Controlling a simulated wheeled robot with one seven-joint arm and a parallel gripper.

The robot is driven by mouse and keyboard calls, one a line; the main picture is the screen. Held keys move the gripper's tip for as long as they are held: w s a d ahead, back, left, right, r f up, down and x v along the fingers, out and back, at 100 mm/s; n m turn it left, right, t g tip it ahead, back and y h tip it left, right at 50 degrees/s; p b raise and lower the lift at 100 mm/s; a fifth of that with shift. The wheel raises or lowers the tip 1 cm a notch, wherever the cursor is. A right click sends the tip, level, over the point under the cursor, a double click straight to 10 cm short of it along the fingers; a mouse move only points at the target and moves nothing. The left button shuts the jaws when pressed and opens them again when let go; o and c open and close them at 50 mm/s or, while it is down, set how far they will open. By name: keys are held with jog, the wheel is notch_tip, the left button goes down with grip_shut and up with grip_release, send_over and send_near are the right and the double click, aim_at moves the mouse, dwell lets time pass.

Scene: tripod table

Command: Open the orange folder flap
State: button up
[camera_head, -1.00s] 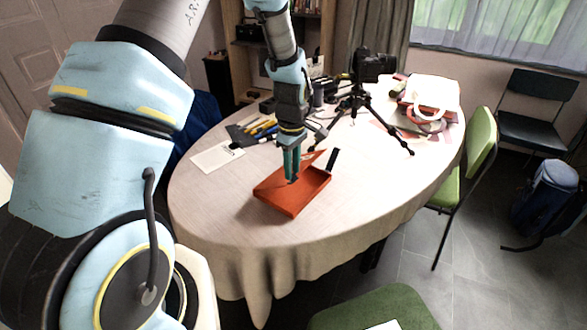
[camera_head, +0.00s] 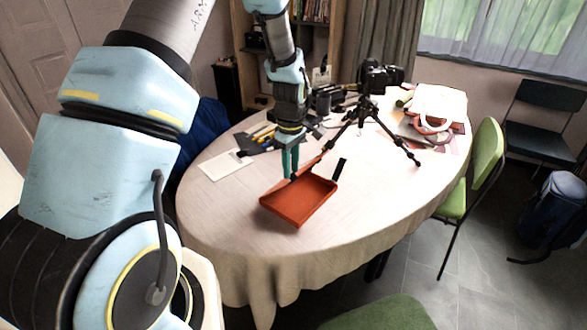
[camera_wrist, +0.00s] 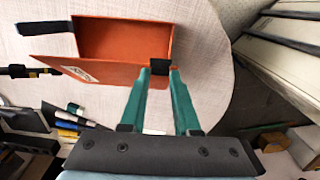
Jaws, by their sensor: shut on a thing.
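The orange folder (camera_head: 300,203) is a shallow, box-like tray lying on the table, and its open inside shows in the head view. In the wrist view the folder (camera_wrist: 124,38) is at the top, with its flap (camera_wrist: 105,72) swung up along the near long edge and a pale label on it. In the head view the flap is seen nearly edge-on at the folder's far side. My gripper (camera_head: 291,176) is at the flap's left end. In the wrist view its teal fingers (camera_wrist: 160,75) are closed on a black tab (camera_wrist: 160,67) at the flap's corner.
A camera on a tripod (camera_head: 366,108) stands behind the folder, one leg reaching near it. Pens and a dark pouch (camera_head: 256,141) and a white paper (camera_head: 226,170) lie to the left. Papers and books (camera_head: 438,105) are at the back right. The table's front (camera_head: 250,238) is clear.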

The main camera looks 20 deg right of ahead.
jog(key=shift+w+a+r, duration=0.35)
jog(key=shift+w+r, duration=0.1)
jog(key=shift+w, duration=0.05)
jog(key=shift+w+a+r+p, duration=0.2)
jog(key=shift+w+a+r, duration=0.15)
jog(key=shift+w, duration=0.15)
jog(key=shift+w+a+r+p, duration=0.2)
jog(key=shift+w+a+r, duration=0.15)
jog(key=shift+w, duration=0.15)
jog(key=shift+w+a+r, duration=0.25)
jog(key=shift+w+a, duration=0.15)
jog(key=shift+w, duration=0.2)
jog(key=shift+w+a+r, duration=0.25)
jog(key=shift+w+a, duration=0.1)
jog(key=shift+w, duration=0.2)
jog(key=shift+w, duration=0.1)
